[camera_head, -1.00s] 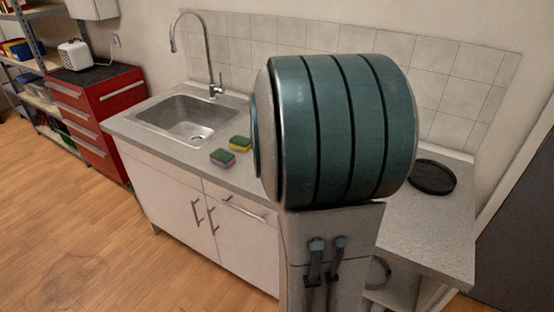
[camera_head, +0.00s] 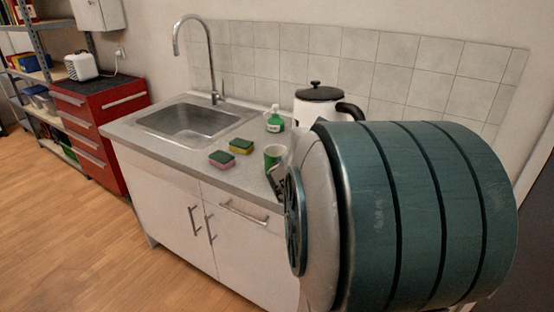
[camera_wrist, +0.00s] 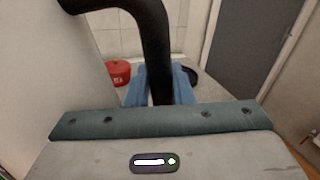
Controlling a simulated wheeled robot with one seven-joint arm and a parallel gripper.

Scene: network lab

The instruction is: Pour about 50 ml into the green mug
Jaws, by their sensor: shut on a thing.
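The white kettle (camera_head: 314,108) with its black lid and handle stands out behind my arm in the head view, near the tiled wall. It looks upright; its lower part is hidden. In the wrist view its white body (camera_wrist: 50,70) fills the left side. My gripper (camera_wrist: 160,88) has its blue fingers shut on the black handle (camera_wrist: 152,40). The green mug (camera_head: 272,155) is upright on the counter, in front of and left of the kettle, partly covered by my arm. The mug's inside can hardly be seen. My fingers are hidden in the head view.
A green bottle (camera_head: 274,122) and two sponges (camera_head: 222,158) are near the mug, with the sink (camera_head: 190,120) to the left. The wrist view shows a red container (camera_wrist: 118,72) and part of a dark disc (camera_wrist: 191,75) on the counter.

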